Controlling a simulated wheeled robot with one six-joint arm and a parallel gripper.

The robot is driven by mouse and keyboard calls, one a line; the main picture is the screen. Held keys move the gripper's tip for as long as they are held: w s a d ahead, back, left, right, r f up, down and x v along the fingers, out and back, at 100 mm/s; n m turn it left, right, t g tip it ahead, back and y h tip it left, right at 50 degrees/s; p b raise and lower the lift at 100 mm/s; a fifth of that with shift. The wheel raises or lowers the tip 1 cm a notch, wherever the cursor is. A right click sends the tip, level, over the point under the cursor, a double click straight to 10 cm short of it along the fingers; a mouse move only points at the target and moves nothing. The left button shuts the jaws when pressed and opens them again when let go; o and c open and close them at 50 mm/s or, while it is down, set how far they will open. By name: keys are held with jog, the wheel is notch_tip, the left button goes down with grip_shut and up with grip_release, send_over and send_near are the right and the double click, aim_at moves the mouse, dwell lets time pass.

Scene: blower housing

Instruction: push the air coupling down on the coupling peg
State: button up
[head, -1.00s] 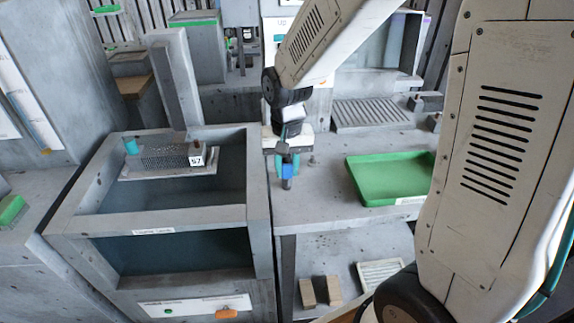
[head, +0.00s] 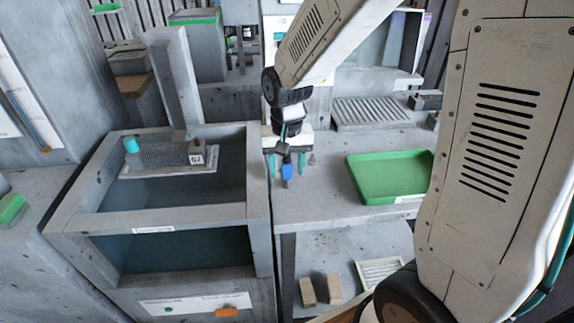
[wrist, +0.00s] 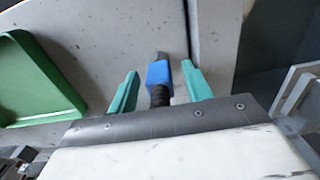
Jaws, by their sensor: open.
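The air coupling is a blue sleeve (head: 287,172) standing near the front left edge of the grey worktop. In the wrist view the blue sleeve (wrist: 158,73) has a black ribbed part on the near side and a grey end on the far side. My gripper (head: 287,166) is open, with one teal finger on each side of the coupling and a gap to both. The wrist view shows my gripper (wrist: 160,69) apart from the sleeve too. The coupling peg cannot be made out clearly; how far the coupling sits on it cannot be told.
A green tray (head: 386,194) lies on the worktop to the right. A sink-like tank (head: 258,205) with a perforated plate (head: 168,162) adjoins on the left. A ribbed drain board (head: 370,113) lies behind.

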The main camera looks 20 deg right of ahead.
notch_tip(320, 180, up, 8)
jog(key=shift+f, duration=0.1)
dwell(0.4)
jog(key=s+d+r+n, duration=0.1)
jog(key=s+r, duration=0.2)
jog(key=s, duration=0.8)
jog(key=s+d+r+n+t, duration=0.1)
jog(key=s+r, duration=0.3)
jog(key=s, duration=0.7)
jog(key=shift+d+n, duration=0.6)
jog(key=shift+n, duration=0.2)
